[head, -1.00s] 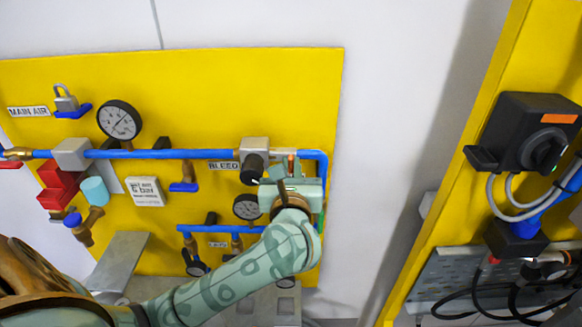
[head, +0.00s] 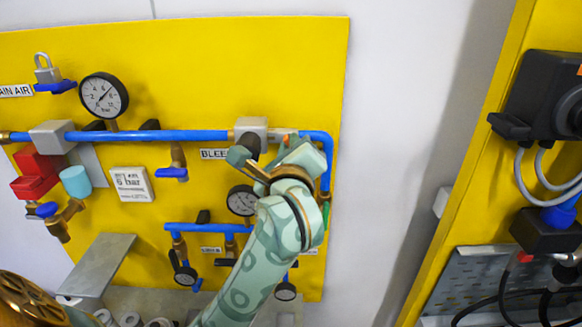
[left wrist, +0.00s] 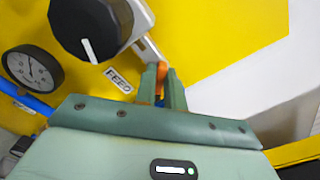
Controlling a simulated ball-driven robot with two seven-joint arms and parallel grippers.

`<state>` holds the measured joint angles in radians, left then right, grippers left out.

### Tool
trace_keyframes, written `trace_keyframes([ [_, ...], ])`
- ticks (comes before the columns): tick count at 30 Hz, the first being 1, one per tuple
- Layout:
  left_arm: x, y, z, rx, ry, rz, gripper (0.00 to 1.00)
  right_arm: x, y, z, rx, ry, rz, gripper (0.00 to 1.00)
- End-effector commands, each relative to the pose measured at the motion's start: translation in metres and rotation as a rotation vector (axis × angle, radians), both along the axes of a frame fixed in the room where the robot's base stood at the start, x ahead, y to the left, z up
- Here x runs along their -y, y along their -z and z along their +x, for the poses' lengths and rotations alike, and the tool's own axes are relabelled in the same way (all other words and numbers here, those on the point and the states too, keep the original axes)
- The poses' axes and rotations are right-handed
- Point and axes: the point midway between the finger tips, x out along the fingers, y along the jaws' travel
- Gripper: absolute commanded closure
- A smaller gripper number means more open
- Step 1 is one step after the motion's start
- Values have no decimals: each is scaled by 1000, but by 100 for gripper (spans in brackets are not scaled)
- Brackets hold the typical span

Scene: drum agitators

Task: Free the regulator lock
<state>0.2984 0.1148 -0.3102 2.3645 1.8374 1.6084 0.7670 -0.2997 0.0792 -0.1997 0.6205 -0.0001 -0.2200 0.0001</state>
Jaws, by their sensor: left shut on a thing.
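The regulator is a grey block (head: 250,127) with a black knob on the blue pipe, at the yellow panel's upper right. The knob (left wrist: 90,32) fills the upper left of the left wrist view, its white mark pointing down. My left gripper (left wrist: 161,88) is just right of the knob, its fingers shut on a small orange piece (left wrist: 160,78). The piece sits at the regulator's side and may be its lock; its far end is hidden. In the head view my left gripper (head: 297,152) covers the pipe beside the regulator. My right gripper is not in view.
A gauge (head: 242,200) lies below the regulator, with a lower blue pipe (head: 205,227) and small valves. A red block (head: 36,175), a padlock (head: 47,68) and a large gauge (head: 104,95) are further left. A black switch box (head: 545,98) is at right.

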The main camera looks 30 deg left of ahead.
Motion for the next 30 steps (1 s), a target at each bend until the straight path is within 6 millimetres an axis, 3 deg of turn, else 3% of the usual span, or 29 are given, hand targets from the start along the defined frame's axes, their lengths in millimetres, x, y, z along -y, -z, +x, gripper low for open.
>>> trace_keyframes([
  [1,0,7,0,25,1,-42,100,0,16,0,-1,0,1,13],
  [15,0,9,0,254,3,-418,100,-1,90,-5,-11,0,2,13],
  [24,-1,8,0,368,2,-607,100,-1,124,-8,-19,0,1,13],
  [30,-1,6,0,415,2,-685,100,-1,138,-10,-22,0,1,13],
])
